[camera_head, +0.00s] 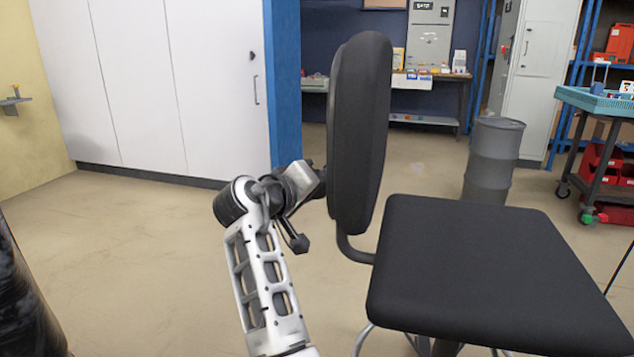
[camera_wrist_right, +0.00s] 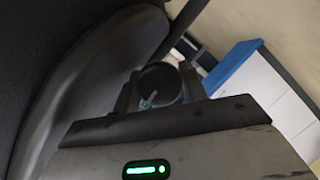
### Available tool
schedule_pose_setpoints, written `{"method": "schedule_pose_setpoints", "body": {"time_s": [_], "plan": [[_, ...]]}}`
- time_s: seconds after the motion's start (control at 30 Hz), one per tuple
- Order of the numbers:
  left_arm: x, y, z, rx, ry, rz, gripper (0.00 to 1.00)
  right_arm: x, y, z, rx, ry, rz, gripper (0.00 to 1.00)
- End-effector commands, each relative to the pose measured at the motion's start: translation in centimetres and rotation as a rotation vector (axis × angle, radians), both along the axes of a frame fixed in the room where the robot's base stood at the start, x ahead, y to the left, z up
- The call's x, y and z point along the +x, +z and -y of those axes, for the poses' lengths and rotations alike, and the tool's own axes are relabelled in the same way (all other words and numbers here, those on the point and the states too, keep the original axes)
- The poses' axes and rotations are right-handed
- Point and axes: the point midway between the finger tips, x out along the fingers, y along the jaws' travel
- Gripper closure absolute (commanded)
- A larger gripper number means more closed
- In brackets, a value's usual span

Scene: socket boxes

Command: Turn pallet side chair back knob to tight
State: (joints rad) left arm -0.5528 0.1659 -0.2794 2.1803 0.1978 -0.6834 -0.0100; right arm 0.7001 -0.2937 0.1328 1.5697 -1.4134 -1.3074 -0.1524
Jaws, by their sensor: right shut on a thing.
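The black office chair shows its padded back (camera_head: 362,130) side-on in the head view, with its square seat (camera_head: 480,265) to the right. My right gripper (camera_head: 318,182) is at the rear of the back, left of it in the picture, and partly hidden there. In the right wrist view the dark round knob (camera_wrist_right: 160,78), with a small light pointer mark, sits between the fingers of my right gripper (camera_wrist_right: 158,88), which is shut on it. The knob cannot be made out clearly in the head view. My left gripper is not in view.
A grey drum (camera_head: 492,160) stands behind the seat. A cart with a blue tray (camera_head: 598,102) is at the far right. White cabinets (camera_head: 180,85) and a blue post (camera_head: 284,80) stand at the back left.

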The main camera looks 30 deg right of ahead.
Motion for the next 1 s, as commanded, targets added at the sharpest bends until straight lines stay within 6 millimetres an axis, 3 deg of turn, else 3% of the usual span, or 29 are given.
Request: {"method": "schedule_pose_setpoints", "body": {"time_s": [0.8, 0.83, 0.87, 0.9, 1.0], "plan": [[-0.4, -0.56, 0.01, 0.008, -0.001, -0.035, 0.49, 0.02, -0.03, -0.02, 0.077, 0.001, 0.09, 0.81], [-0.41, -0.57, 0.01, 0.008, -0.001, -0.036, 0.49, 0.02, -0.03, -0.02, 0.077, 0.001, 0.09, 0.5], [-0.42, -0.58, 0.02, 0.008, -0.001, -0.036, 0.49, 0.02, -0.03, -0.02, 0.077, 0.001, 0.09, 0.41], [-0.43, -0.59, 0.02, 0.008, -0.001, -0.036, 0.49, 0.01, -0.02, -0.01, 0.076, 0.001, 0.089, 0.36], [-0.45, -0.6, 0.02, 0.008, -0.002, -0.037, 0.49, 0.01, -0.02, -0.01, 0.076, 0.001, 0.089, 0.36]]}}
